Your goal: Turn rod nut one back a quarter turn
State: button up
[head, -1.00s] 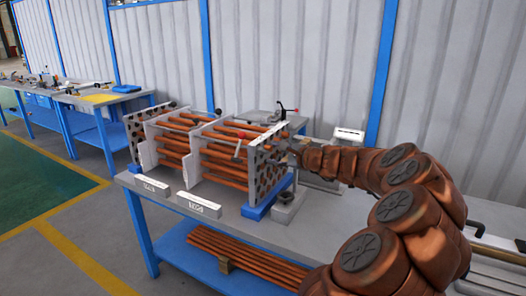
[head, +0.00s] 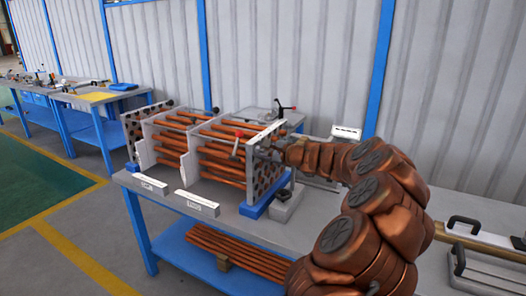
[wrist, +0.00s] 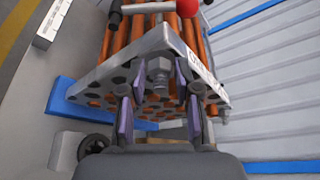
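The flanged shell's near end plate (head: 266,165) is a grey plate with many dark holes; copper rods (head: 220,157) run from it through further plates. In the wrist view the end plate (wrist: 110,68) fills the middle, and a metal hex nut (wrist: 159,72) sits on a rod end near its top edge. My gripper (wrist: 159,78) has one finger on each side of this nut, with visible gaps, so it is open and not clamped on it. In the head view my gripper (head: 272,152) is at the end plate's upper part, and the nut is hidden or too small to tell.
A red-knobbed lever (wrist: 187,8) stands close above the plate. Blue supports (head: 257,209) carry the shell on the grey bench (head: 305,225). White label blocks (head: 197,203) lie along the front edge. A small grey block (head: 287,206) stands beside the end plate.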

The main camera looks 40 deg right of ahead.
grip_shut()
jog(key=shift+f+b, duration=0.15)
jog(key=shift+b, duration=0.45)
jog(key=shift+f+b, duration=0.1)
jog(key=shift+b, duration=0.4)
jog(key=n+b, duration=0.1)
jog(key=b, duration=0.2)
jog(key=shift+t, duration=0.3)
jog(key=n+b, duration=0.1)
jog(key=b, duration=0.1)
jog(key=shift+a+h+b, duration=0.1)
jog(key=shift+h+b, duration=0.2)
jog(key=shift+f+n+t+b, duration=0.15)
jog(key=shift+n+t+b, duration=0.2)
jog(key=shift+b, duration=0.6)
jog(key=n+b, duration=0.1)
jog(key=b, duration=0.3)
jog(key=shift+s+n+t, duration=0.1)
jog(key=shift+n+t, duration=0.15)
jog(key=shift+t, duration=0.1)
jog(key=shift+r+h+b, duration=0.2)
jog(key=shift+h+b, duration=0.1)
jog(key=shift+b, duration=0.05)
